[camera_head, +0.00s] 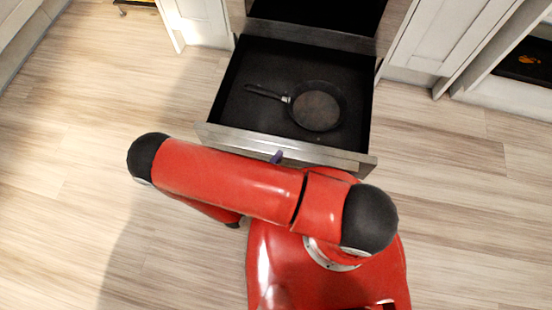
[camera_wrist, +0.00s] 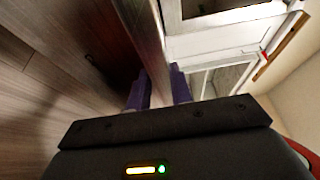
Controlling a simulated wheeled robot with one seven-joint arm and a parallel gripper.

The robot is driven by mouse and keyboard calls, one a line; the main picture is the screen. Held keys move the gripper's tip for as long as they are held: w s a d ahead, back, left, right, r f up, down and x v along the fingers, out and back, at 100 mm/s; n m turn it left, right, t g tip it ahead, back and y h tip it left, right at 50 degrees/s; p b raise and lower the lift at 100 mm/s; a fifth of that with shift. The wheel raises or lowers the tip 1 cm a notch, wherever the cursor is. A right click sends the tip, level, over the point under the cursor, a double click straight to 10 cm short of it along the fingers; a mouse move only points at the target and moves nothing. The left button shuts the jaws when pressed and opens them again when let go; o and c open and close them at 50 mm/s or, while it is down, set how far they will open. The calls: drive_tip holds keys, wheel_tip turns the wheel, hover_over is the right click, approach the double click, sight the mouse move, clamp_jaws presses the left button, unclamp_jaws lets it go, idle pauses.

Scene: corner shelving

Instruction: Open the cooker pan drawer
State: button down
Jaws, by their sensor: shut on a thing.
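The cooker pan drawer (camera_head: 225,133) is pulled well out from the cooker, with its dark inside open to view in the head view. A dark frying pan (camera_head: 317,106) lies in it, handle pointing left. My gripper (camera_wrist: 160,90) is shut on the top edge of the drawer front. In the wrist view, its purple fingers stand on either side of the metal front panel (camera_wrist: 145,30). In the head view, only a small purple part of my gripper (camera_head: 277,156) shows at the front's middle; my red arm hides the rest.
The cooker body (camera_head: 320,38) is behind the drawer. White cabinets (camera_head: 440,40) stand on both sides of it. The wood floor (camera_head: 90,110) is clear to the left and right of the drawer. My base is close in front.

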drive_tip(key=c, duration=1.5)
unclamp_jaws()
drive_tip(key=shift+f, duration=0.35)
drive_tip(key=shift+o, duration=0.9)
drive_tip(key=shift+r, duration=0.15)
drive_tip(key=v, duration=0.8)
drive_tip(key=shift+w, duration=0.1)
